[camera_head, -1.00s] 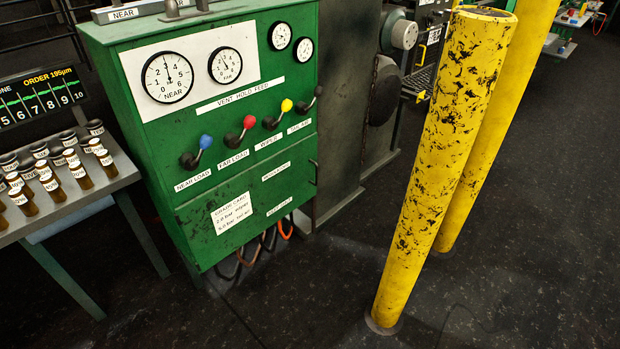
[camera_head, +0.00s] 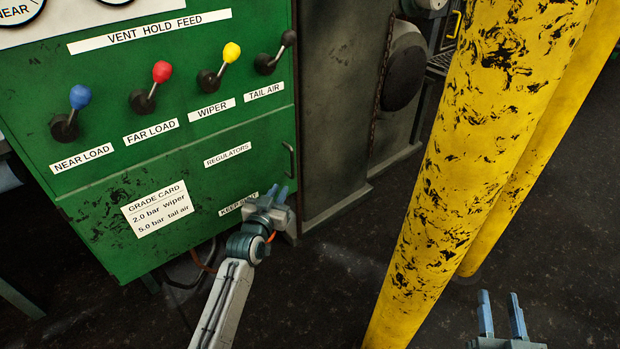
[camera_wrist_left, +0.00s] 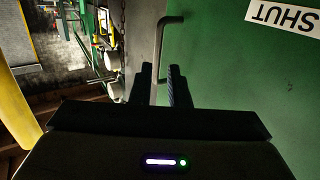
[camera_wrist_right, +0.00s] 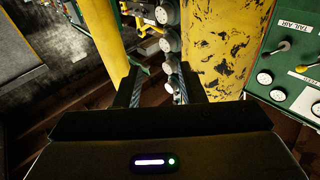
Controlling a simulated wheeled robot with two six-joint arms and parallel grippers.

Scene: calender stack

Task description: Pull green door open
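The green door (camera_head: 100,225) is the lower panel of the green cabinet and looks shut, carrying a grade card and a "REGULATORS" label. Its thin dark handle (camera_head: 290,160) is at its right edge. My left gripper (camera_head: 275,190) is open just below the handle, over part of the "KEEP SHUT" label. In the left wrist view the handle (camera_wrist_left: 160,50) runs down between the two spread fingers (camera_wrist_left: 160,85); I cannot tell whether they touch it. My right gripper (camera_head: 501,305) is open and empty at the lower right, away from the door.
Two yellow posts (camera_head: 475,150) stand right of the cabinet, between my two grippers in the head view. A dark grey machine housing (camera_head: 338,100) adjoins the cabinet's right side. Levers (camera_head: 150,95) stick out above the door. Dark floor (camera_head: 340,270) is clear before the housing.

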